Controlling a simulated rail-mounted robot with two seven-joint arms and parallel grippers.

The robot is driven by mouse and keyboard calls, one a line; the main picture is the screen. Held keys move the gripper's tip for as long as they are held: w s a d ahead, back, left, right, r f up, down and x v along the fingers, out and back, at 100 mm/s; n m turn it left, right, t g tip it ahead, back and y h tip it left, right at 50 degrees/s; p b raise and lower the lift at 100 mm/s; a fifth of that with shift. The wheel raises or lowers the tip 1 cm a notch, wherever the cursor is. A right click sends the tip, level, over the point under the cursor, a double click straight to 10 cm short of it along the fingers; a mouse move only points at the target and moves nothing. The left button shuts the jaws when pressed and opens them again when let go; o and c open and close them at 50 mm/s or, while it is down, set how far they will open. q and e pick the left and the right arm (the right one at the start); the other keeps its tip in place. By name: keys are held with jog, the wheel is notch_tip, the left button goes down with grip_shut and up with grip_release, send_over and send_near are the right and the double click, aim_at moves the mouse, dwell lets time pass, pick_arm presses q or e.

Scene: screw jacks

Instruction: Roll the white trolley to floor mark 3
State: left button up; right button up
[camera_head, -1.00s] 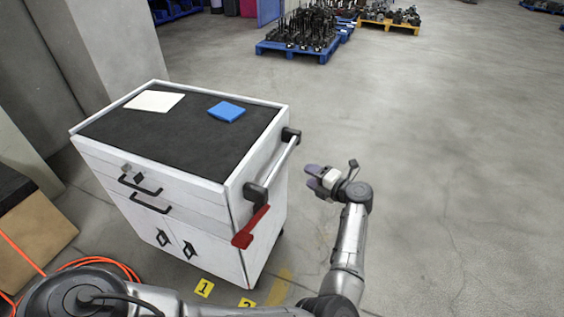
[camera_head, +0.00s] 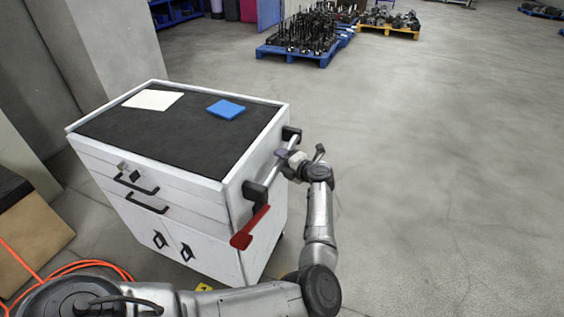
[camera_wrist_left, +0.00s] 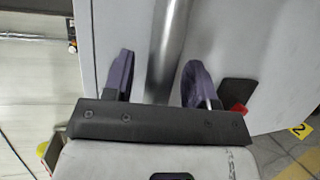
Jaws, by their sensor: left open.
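The white trolley (camera_head: 165,205) stands upright on the floor, left of centre in the head view. Its push handle (camera_head: 271,174) is a metal bar on dark brackets along its right side. My left gripper (camera_head: 287,156) is at the far part of this handle. In the left wrist view, the open fingers of the gripper (camera_wrist_left: 158,75) stand on either side of the handle bar (camera_wrist_left: 168,45), with gaps visible. A yellow floor mark (camera_head: 203,287) is partly hidden behind my arm; floor mark 2 (camera_wrist_left: 298,130) shows in the left wrist view. Floor mark 3 is not seen.
A red lever (camera_head: 250,227) sticks out below the handle. A blue cloth-like piece (camera_head: 226,109) and a white sheet (camera_head: 153,100) lie on the trolley top. An orange cable (camera_head: 95,264) lies near its left front. Loaded pallets (camera_head: 292,55) stand far back; floor to the right is clear.

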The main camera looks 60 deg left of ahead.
pick_arm(q)
jog(key=shift+a, duration=0.1)
grip_shut()
dwell(0.5)
